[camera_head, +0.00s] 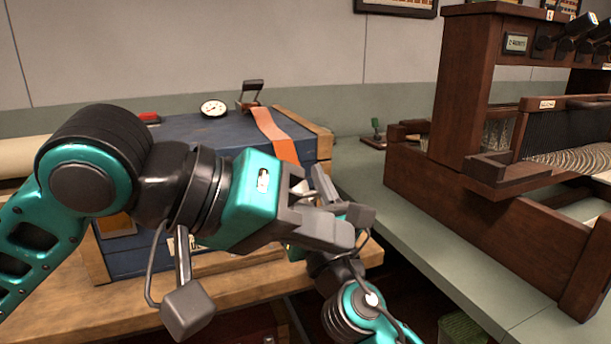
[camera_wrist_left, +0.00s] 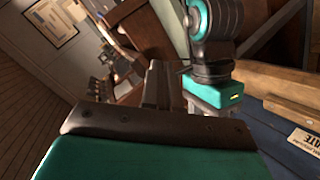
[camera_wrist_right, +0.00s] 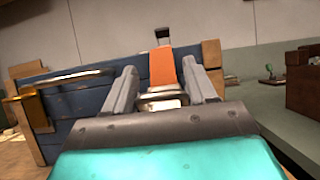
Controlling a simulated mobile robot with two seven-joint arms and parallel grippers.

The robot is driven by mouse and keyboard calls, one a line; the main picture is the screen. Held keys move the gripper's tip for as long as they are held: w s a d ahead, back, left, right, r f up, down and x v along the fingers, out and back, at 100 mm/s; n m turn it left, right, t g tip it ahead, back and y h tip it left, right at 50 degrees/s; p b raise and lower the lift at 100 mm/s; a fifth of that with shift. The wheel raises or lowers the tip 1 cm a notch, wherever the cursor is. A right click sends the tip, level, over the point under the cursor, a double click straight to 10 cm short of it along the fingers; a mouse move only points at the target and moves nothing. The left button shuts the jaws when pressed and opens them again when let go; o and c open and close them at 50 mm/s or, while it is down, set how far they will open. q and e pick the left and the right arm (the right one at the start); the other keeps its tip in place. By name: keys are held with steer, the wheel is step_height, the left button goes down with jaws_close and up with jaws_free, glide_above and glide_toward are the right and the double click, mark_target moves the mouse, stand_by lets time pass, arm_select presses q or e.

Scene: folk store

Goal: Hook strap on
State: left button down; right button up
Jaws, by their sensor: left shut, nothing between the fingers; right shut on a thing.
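An orange strap (camera_head: 276,135) runs over the top of a blue chest (camera_head: 190,133) with wooden edges. In the right wrist view the strap (camera_wrist_right: 161,66) comes down to a metal end piece (camera_wrist_right: 163,94). My right gripper (camera_wrist_right: 163,88) is shut on this end piece, at the chest's front. In the head view the right gripper is mostly hidden behind my left one. My left gripper (camera_head: 345,215) is shut and empty, in front of the chest and close to the right arm. The left gripper's fingers (camera_wrist_left: 156,80) also show in its wrist view.
A round gauge (camera_head: 213,107) and a dark bracket (camera_head: 250,96) stand on the chest top.

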steer(key=shift+s+a+f, duration=0.1)
steer(key=shift+a+f, duration=0.1)
steer(key=shift+f, duration=0.15)
arm_select(q)
steer(key=s+d+r+m, duration=0.2)
steer(key=s+d+r, duration=0.15)
steer(key=r, duration=0.35)
steer(key=w+a+r+m+t+y, duration=0.1)
steer(key=w+a+r+m+y, duration=0.15)
steer(key=w+m+y, duration=0.2)
steer(key=w+a+r+m+y, duration=0.1)
steer(key=w+a+m+y, duration=0.2)
steer(key=w+y, duration=0.25)
steer(key=w+r+x, duration=0.1)
steer(key=w+x, duration=0.1)
steer(key=x, duration=1)
steer(key=shift+w+a+f+h, duration=0.35)
steer(key=shift+w+h, duration=0.05)
